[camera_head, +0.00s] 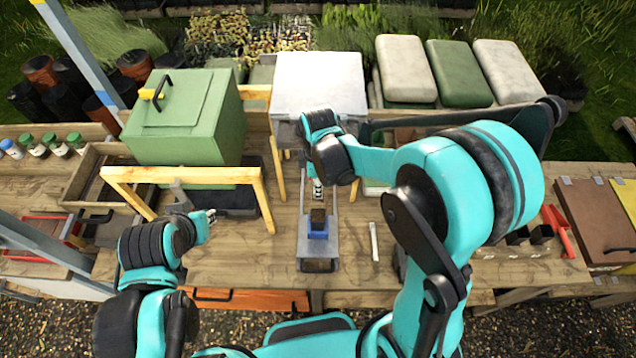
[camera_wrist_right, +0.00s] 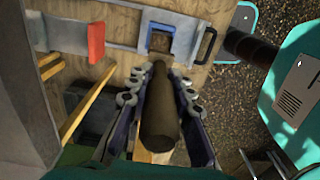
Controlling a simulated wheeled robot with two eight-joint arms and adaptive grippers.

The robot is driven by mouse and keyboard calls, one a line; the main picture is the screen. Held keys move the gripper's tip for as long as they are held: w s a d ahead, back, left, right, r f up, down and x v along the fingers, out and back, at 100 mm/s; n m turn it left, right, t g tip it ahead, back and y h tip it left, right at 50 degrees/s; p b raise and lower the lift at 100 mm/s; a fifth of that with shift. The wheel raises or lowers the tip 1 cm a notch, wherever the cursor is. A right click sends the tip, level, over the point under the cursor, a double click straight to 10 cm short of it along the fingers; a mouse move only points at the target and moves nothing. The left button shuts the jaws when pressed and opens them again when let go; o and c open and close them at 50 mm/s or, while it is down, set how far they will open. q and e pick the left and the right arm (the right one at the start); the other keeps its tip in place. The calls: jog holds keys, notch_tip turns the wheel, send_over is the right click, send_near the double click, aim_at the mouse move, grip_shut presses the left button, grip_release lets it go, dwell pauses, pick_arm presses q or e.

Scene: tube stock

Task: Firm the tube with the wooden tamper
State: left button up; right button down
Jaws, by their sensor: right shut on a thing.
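The wooden tamper (camera_wrist_right: 160,112) is a brown rounded rod held between the two fingers of my right gripper (camera_wrist_right: 158,115). In the head view my right gripper (camera_head: 318,188) hangs pointing down over the grey metal rig on the bench. The tube is a small square one with dark brown fill (camera_wrist_right: 160,42), framed by a blue holder (camera_wrist_right: 176,30); the blue holder also shows in the head view (camera_head: 318,235). The tamper's far end points toward the tube; I cannot tell whether they touch. My left gripper (camera_head: 209,216) is low over the bench at left, apparently empty.
A green lidded box (camera_head: 185,115) stands behind a wooden frame (camera_head: 183,175) at left. A white-topped box (camera_head: 320,82) stands behind the rig. A pale strip (camera_head: 374,242) lies right of the rig. Small dark pots and a red tool (camera_head: 558,230) are at right. The front bench is mostly clear.

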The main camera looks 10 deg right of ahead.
aim_at(318, 201)
jog(key=shift+f+b, duration=1.65)
jog(key=shift+f, duration=0.85)
jog(key=shift+f+b, duration=1.4)
jog(key=shift+f+b, duration=0.15)
jog(key=shift+b, duration=0.15)
jog(key=shift+f+b, duration=0.6)
jog(key=shift+f, duration=0.1)
jog(key=shift+f+b, duration=0.8)
jog(key=shift+b, duration=0.1)
jog(key=shift+s+f+b, duration=0.1)
jog(key=shift+f+b, duration=0.45)
jog(key=shift+b, duration=0.3)
dwell(0.7)
